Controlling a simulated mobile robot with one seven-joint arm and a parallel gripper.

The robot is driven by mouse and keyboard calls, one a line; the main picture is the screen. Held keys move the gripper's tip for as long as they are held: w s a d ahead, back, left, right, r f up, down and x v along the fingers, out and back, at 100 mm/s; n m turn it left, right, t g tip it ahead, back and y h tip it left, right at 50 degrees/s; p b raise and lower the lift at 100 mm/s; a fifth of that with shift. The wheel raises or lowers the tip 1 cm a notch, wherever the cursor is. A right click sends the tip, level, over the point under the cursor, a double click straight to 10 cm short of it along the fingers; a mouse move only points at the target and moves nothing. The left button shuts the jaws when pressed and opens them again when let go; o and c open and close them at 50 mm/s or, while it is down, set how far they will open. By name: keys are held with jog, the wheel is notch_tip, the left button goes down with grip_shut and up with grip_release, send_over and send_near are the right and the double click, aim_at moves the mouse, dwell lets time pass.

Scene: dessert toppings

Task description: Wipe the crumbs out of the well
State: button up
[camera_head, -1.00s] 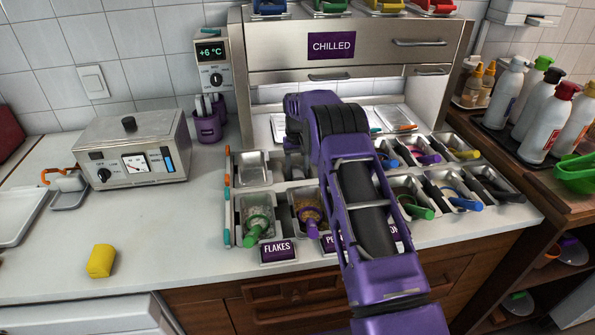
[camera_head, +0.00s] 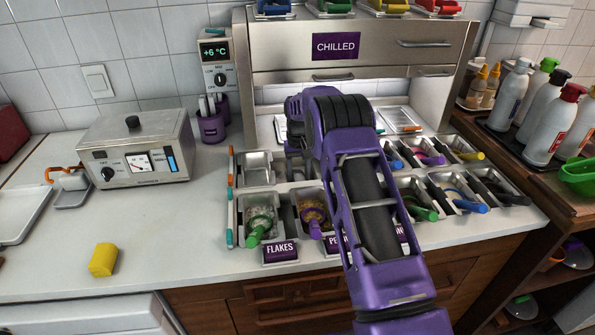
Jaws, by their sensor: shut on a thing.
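My purple arm reaches over the topping rack (camera_head: 231,212) in the middle of the counter. Its wrist end, with my gripper (camera_head: 294,167), points down among the back-row wells, mostly hidden behind the arm. The fingertips and the thing held between them cannot be made out. An empty-looking metal well (camera_head: 258,168) is at the rack's back left, just left of the gripper. I see no crumbs in it at this size; wells behind the arm are hidden. A yellow sponge-like block (camera_head: 103,260) lies on the counter at the front left, well apart from the gripper.
Front wells hold toppings with a green scoop (camera_head: 256,233) and a purple scoop (camera_head: 314,228). Several coloured-handled tools lie in the right wells. A steel heater box (camera_head: 135,150) stands left, the chilled cabinet (camera_head: 400,58) behind. The left front counter is mostly clear.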

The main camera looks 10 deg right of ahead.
jog(key=shift+s, duration=0.45)
jog(key=shift+w+f, duration=0.2)
jog(key=shift+w, duration=1.85)
jog(key=shift+s+d, duration=0.3)
jog(key=shift+s, duration=0.4)
jog(key=shift+s+d, duration=0.35)
jog(key=shift+s, duration=0.4)
jog(key=shift+s+d, duration=0.3)
jog(key=shift+s, duration=0.4)
jog(key=shift+w+r, duration=0.15)
jog(key=shift+w, duration=1)
jog(key=shift+w+r, duration=0.1)
jog(key=shift+w, duration=1)
jog(key=shift+s+f, duration=0.15)
jog(key=shift+s, duration=2)
jog(key=shift+w+a, duration=0.25)
jog(key=shift+w, duration=0.25)
jog(key=shift+w+a, duration=0.25)
jog(key=shift+w, duration=0.2)
notch_tip(320, 180, up, 13)
jog(key=p, duration=0.5)
jog(key=shift+p, duration=0.35)
